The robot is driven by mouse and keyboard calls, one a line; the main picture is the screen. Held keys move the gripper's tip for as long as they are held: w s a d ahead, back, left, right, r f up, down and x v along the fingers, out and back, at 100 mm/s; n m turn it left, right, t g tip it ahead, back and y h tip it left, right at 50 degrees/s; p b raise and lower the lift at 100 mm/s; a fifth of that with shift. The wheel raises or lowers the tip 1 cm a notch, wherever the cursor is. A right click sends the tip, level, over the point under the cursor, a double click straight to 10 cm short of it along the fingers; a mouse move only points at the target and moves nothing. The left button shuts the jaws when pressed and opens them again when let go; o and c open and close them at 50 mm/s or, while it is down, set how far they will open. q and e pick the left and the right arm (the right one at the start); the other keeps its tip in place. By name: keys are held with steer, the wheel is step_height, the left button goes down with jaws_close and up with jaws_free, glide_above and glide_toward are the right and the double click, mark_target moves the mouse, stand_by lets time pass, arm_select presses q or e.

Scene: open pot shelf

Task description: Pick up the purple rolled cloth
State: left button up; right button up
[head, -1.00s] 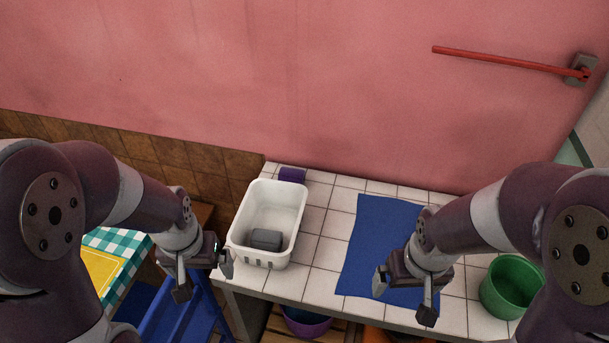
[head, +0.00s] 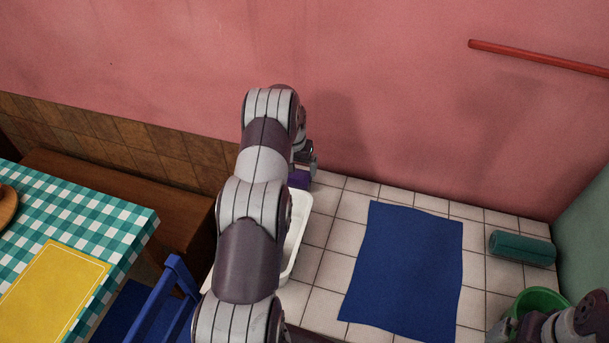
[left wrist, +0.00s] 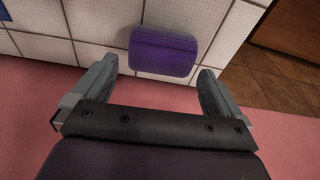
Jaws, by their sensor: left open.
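The purple rolled cloth (head: 299,180) lies at the back left of the white tiled counter, behind the white bin, partly hidden by my left arm and gripper. In the left wrist view the cloth (left wrist: 163,52) shows whole, lying on the tiles near the counter's edge. My left gripper (left wrist: 158,72) is open, with one finger on each side of the cloth's near end. Its gap looks wider than the cloth, and I see no finger touching it. In the head view the left gripper (head: 308,158) is just above the cloth, against the pink wall.
The white bin (head: 301,230) is mostly hidden behind my left arm. A blue cloth (head: 405,265), a teal roll (head: 522,249) and a green pot (head: 540,299) are farther right. Part of my right arm shows at the bottom right, its jaws unclear. A checkered table (head: 110,215) stands left.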

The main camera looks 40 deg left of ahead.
mark_target(297, 176)
arm_select(q)
steer(key=f, duration=0.2)
steer(key=f+p, duration=0.1)
steer(key=f, duration=0.1)
steer(key=w+f, duration=0.1)
steer(key=f, duration=0.1)
steer(key=shift+a+p, duration=0.3)
steer(key=shift+p, duration=0.05)
steer(key=shift+f, duration=0.25)
steer(key=c, duration=0.7)
steer(key=shift+o, duration=0.2)
steer(key=shift+r, duration=0.1)
